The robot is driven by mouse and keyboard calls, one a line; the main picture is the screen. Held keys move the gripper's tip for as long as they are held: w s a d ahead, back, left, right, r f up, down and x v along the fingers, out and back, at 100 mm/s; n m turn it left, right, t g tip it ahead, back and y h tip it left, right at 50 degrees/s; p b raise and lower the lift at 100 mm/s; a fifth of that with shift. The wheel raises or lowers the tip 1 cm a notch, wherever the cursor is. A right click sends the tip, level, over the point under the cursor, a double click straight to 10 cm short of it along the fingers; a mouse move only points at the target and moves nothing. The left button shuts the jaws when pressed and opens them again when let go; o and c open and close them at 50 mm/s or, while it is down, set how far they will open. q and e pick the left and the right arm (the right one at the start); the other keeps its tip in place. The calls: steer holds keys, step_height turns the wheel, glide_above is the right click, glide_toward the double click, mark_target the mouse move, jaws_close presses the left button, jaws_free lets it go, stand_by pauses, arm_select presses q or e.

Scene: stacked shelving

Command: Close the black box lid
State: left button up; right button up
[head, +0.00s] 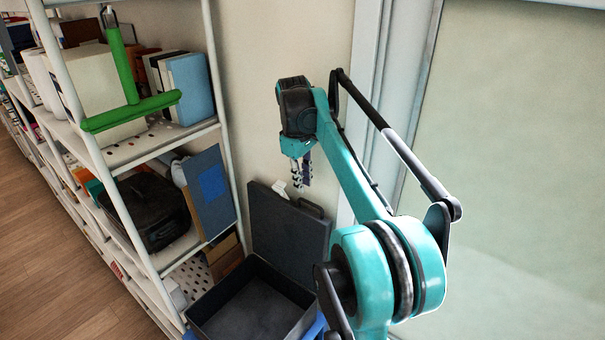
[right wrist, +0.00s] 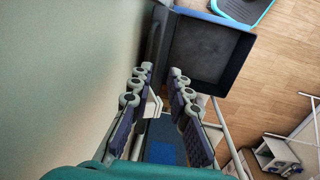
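The black box (head: 245,322) stands open at the bottom centre of the head view, and its inside looks empty. Its lid (head: 288,238) stands upright at the back of the box, near the wall. My right gripper (head: 303,172) hangs above the lid, pointing down. In the right wrist view its two fingers (right wrist: 156,105) are apart with a gap between them, so it is open. The box (right wrist: 208,52) shows beyond the fingertips there, with the lid (right wrist: 156,35) seen nearly edge-on along its left side. My left gripper is not in view.
A white-framed shelf (head: 150,150) with books and boxes stands to the left of the box. A board with a blue patch (head: 211,184) leans at its edge. A wall (head: 280,40) is behind the lid, and a pale panel (head: 510,150) is on the right.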

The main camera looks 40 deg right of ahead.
mark_target(310, 203)
steer(key=f, duration=0.2)
steer(key=d+f, duration=0.1)
steer(key=f, duration=0.1)
steer(key=d+f, duration=0.1)
steer(key=f, duration=0.1)
steer(key=shift+w+d+f, duration=0.15)
steer(key=shift+d, duration=0.05)
steer(key=shift+w+d+f, duration=0.15)
steer(key=shift+f, duration=0.25)
steer(key=shift+w+d+f, duration=0.1)
steer(key=shift+d+f, duration=0.05)
steer(key=shift+f, duration=0.2)
steer(key=shift+s+a, duration=0.1)
steer(key=shift+r, duration=0.1)
jaws_close()
